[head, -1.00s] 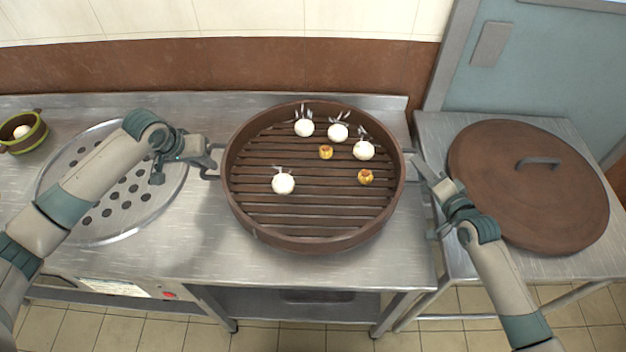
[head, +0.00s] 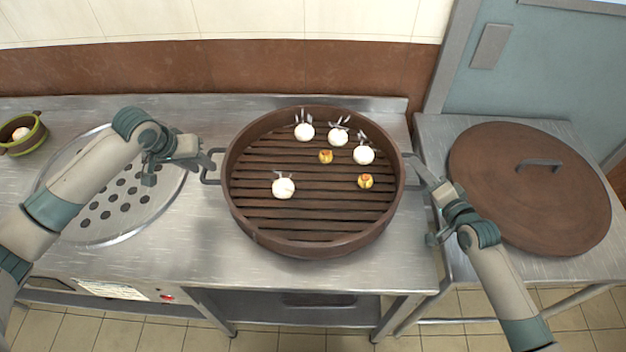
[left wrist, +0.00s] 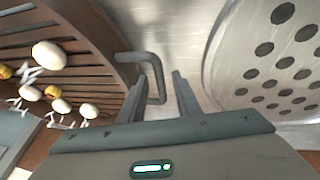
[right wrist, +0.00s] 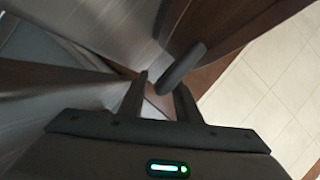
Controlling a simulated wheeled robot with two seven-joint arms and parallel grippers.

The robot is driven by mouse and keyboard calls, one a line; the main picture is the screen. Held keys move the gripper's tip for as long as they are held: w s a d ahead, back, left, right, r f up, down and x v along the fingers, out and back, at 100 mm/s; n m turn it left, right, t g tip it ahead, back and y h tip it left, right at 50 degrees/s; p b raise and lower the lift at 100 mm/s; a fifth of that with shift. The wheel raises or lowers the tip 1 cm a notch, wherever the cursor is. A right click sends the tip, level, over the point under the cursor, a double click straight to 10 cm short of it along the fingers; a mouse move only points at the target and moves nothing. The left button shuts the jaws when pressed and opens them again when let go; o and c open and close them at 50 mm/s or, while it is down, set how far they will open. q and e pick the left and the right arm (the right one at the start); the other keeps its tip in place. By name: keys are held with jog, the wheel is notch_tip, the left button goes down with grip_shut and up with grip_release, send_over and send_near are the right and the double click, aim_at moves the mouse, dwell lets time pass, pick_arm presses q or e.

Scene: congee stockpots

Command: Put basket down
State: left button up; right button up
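The round brown steamer basket (head: 315,241) sits on the steel counter, level, with white buns such as this one (head: 283,188) and small yellow pieces (head: 365,181) on its slats. My left gripper (head: 213,160) is at the basket's left handle (head: 209,180). In the left wrist view its fingers stand apart, with the handle (left wrist: 153,70) near the fingertips. My right gripper (head: 422,170) is at the right side handle. In the right wrist view its fingers are also apart, with the dark handle (right wrist: 180,68) near the tips. Whether either finger touches a handle is unclear.
A perforated round steel plate (head: 123,207) lies left of the basket. A small green-rimmed bowl (head: 30,142) with a white bun is at the far left. A large brown lid (head: 530,220) lies on the right table. Counter in front of the basket is bare.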

pick_arm(q)
jog(key=v, duration=0.9)
jog(key=shift+r, duration=0.1)
jog(key=shift+s, duration=0.1)
pick_arm(e)
jog(key=v, duration=1.2)
dwell(0.5)
